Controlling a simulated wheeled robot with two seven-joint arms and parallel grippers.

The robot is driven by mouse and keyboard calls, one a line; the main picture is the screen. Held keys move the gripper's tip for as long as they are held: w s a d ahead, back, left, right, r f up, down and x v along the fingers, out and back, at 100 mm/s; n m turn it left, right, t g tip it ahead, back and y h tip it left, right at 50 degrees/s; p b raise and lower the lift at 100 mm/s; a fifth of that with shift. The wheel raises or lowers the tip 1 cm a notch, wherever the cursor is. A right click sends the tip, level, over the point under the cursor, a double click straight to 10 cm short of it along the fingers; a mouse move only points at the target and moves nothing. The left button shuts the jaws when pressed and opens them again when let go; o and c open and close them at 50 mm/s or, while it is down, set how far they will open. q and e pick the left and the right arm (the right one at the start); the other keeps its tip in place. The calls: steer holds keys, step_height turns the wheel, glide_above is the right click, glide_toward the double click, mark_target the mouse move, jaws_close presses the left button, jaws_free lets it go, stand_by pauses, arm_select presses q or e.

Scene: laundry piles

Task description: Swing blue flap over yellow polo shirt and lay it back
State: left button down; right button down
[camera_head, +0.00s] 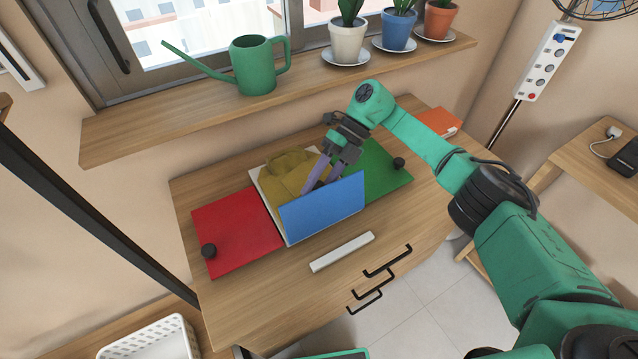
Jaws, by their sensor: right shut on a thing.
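The blue flap (322,208) stands tilted up at the near side of the folding board's white middle panel (264,186). The folded yellow polo shirt (288,172) lies on that panel, its near part hidden behind the blue flap. My right gripper (318,186) reaches down over the shirt from the right and is shut on the upper edge of the blue flap; its fingertips are partly hidden by the flap. My left gripper is not in view.
The board's red flap (235,232) and green flap (378,172) lie flat at the sides, each with a dark knob. A white bar (342,251) lies in front on the dresser top. A shelf with a green watering can (255,65) and potted plants runs behind.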

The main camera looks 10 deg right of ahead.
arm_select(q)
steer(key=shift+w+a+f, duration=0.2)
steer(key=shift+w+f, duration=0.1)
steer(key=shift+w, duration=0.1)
arm_select(e)
steer(key=shift+w+a+f, duration=0.1)
steer(key=shift+w+f, duration=0.15)
steer(key=shift+w, duration=0.05)
steer(key=c, duration=0.5)
jaws_free()
arm_select(q)
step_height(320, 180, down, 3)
steer(key=b, duration=0.3)
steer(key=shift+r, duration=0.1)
arm_select(e)
steer(key=v, duration=0.7)
steer(key=shift+w+r, duration=0.15)
steer(key=shift+w, duration=0.05)
